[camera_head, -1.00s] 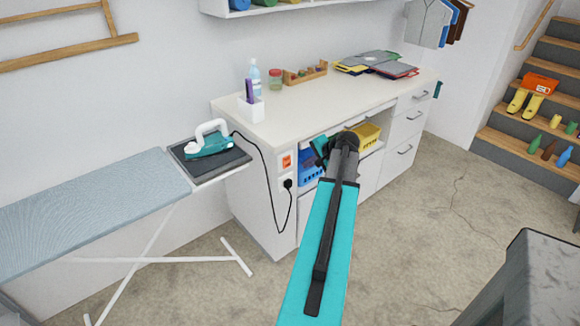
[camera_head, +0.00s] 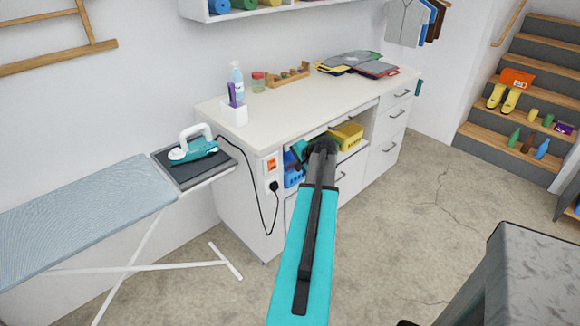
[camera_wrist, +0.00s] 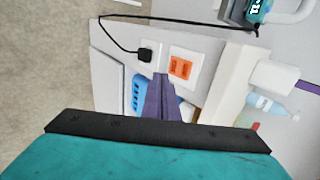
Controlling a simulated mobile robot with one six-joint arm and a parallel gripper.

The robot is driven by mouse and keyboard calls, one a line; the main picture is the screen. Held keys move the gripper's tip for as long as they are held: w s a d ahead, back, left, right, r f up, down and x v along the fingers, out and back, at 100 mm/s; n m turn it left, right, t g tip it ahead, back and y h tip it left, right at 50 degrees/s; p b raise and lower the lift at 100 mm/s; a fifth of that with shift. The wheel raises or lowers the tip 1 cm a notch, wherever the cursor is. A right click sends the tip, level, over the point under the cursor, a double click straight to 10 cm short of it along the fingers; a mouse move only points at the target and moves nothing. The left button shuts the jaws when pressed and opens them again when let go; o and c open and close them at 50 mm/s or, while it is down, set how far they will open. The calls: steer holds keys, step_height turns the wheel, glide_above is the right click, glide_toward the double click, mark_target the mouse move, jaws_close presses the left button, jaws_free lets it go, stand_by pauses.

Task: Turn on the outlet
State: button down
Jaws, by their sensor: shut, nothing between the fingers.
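The outlet (camera_head: 271,173) is a white plate on the left end panel of the white cabinet. Its orange-red switch (camera_head: 271,163) is above a black plug (camera_head: 273,186) with a cord up to the iron. In the wrist view the orange switch (camera_wrist: 180,68) is just right of my fingertips, and the black plug (camera_wrist: 145,55) is at their upper left. My gripper (camera_wrist: 163,78) is shut, its purple-grey fingers together and empty. They look close to the outlet, but I cannot tell if they touch. In the head view my arm hides the fingers. I cannot tell the switch's position.
An ironing board (camera_head: 85,215) with a teal and white iron (camera_head: 193,148) stands left of the cabinet (camera_head: 230,188). A blue basket (camera_head: 292,175) and a yellow basket (camera_head: 346,136) sit in its open shelf. A grey-topped surface (camera_head: 545,265) is at lower right. The floor between is clear.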

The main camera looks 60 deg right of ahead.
mark_target(273, 166)
steer(key=shift+w+d+f+p, duration=0.45)
steer(key=shift+w+f, duration=0.35)
steer(key=shift+w, duration=0.45)
steer(key=shift+w+d+f+p, duration=0.45)
steer(key=shift+w+f, duration=0.3)
steer(key=shift+w, duration=0.5)
steer(key=shift+w+d+f+p, duration=0.45)
steer(key=shift+w+f, duration=0.35)
steer(key=shift+w, duration=0.45)
steer(key=shift+a+r, duration=0.1)
steer(key=shift+r, duration=0.1)
steer(key=shift+r+p, duration=0.3)
steer(key=shift+r, duration=0.3)
